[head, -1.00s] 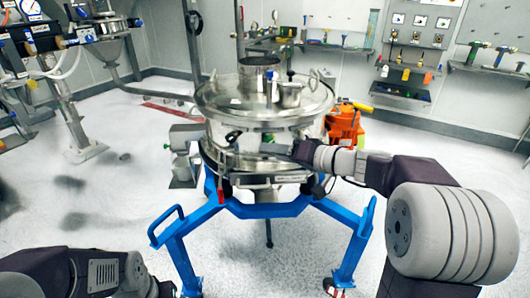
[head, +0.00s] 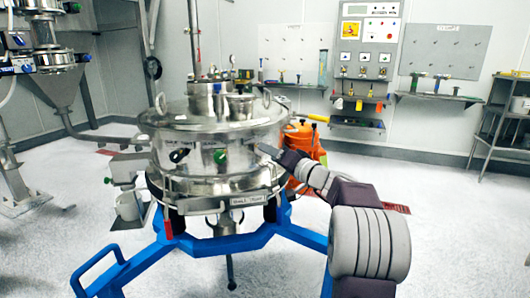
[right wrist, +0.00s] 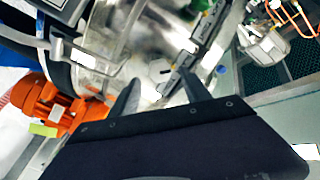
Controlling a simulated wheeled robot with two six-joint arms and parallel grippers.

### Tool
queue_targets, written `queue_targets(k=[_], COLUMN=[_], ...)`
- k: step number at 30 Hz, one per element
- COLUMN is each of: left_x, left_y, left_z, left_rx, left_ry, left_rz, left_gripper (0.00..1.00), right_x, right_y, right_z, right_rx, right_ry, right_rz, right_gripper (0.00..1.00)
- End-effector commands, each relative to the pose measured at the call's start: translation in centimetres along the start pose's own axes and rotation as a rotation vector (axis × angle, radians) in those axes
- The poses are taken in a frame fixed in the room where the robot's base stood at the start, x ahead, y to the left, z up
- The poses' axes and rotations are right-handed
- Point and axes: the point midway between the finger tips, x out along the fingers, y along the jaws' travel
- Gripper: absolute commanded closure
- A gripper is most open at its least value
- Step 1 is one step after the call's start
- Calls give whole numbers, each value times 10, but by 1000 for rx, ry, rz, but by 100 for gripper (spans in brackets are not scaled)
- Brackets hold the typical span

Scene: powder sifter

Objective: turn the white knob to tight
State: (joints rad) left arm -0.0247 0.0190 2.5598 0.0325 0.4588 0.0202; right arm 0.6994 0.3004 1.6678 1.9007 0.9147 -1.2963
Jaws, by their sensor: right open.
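The steel sifter (head: 215,135) stands on its blue frame, with a green knob (head: 220,157) and a black knob (head: 180,155) on its front wall. A white, roughly hexagonal knob-like part (right wrist: 160,70) shows on the steel wall in the right wrist view. My right gripper (right wrist: 159,82) is open, with one finger to each side of that part; I cannot tell whether they touch it. In the head view my right gripper (head: 270,152) is at the sifter's right front side, where I cannot make out the white knob. My left gripper is not in view.
An orange motor (head: 303,142) sits just behind my right gripper, beside the sifter. The blue frame (head: 215,245) spreads low in front. Wall panels and a shelf rack (head: 505,115) stand at the back right. Open floor lies to the right.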

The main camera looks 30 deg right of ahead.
Motion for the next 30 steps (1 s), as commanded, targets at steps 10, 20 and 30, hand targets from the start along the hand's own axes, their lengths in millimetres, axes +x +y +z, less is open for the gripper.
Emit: queue_targets(k=[10,20,30], left_x=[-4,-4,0], left_y=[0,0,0], left_z=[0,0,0], left_rx=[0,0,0], left_ry=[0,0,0], left_rz=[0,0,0], left_gripper=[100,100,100], right_x=[33,32,32], right_y=[0,0,1], right_z=[0,0,1], right_rx=[1,0,34], right_ry=[0,0,0], right_rz=[1,1,1], right_gripper=[44,92,100])
